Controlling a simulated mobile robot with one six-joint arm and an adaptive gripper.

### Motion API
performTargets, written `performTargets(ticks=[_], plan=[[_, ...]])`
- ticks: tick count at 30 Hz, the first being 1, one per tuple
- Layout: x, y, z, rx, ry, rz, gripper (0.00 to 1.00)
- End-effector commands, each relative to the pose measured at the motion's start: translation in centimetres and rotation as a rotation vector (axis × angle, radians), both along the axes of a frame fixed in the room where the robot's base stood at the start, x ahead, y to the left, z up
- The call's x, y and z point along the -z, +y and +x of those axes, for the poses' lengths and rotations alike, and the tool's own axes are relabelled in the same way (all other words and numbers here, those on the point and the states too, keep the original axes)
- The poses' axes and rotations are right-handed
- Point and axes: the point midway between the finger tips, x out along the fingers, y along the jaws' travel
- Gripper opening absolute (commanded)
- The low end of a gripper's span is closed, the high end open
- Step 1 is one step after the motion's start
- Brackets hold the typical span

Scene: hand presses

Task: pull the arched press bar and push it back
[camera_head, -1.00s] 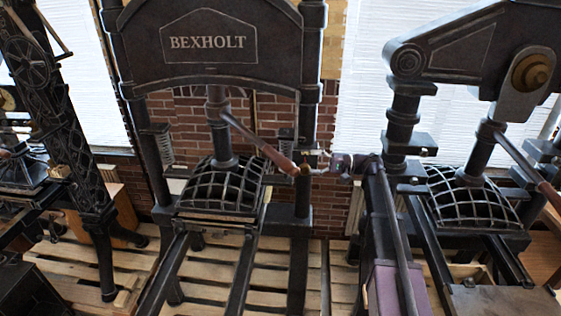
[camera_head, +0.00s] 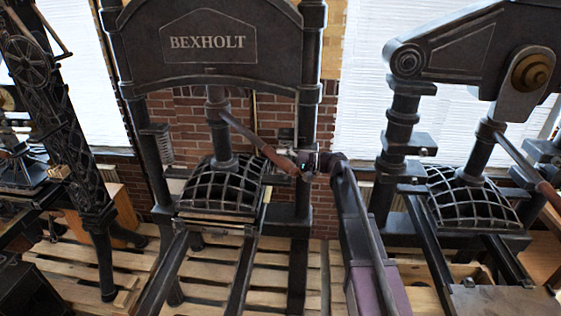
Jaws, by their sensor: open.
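The arched press (camera_head: 207,42), marked BEXHOLT, stands left of centre. Its press bar (camera_head: 243,130) slants down to the right from the central screw column and ends in a brown wooden handle (camera_head: 278,158). My gripper (camera_head: 299,164) is open at the free end of this handle, coming from the right. The fingers overlap the handle tip in the picture. I cannot tell whether they touch it or stand around it, as the fingers are small and dark.
A second press (camera_head: 455,50) stands at the right, with its own bar (camera_head: 520,160). A dark iron press (camera_head: 62,125) stands at the far left. The arched press's right upright (camera_head: 310,75) rises close to my gripper. Wooden pallets (camera_head: 120,268) cover the floor.

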Motion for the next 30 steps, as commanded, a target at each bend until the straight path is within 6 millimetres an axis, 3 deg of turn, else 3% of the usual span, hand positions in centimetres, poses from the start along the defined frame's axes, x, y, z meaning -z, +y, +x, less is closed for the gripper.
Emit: performTargets(ticks=[6,15,30], plan=[[0.0,0.0,0.0,0.000,0.000,0.000,0.89],[0.0,0.0,0.0,-0.001,0.000,0.000,0.00],[0.0,0.5,-1.2,0.050,0.000,-0.001,0.00]])
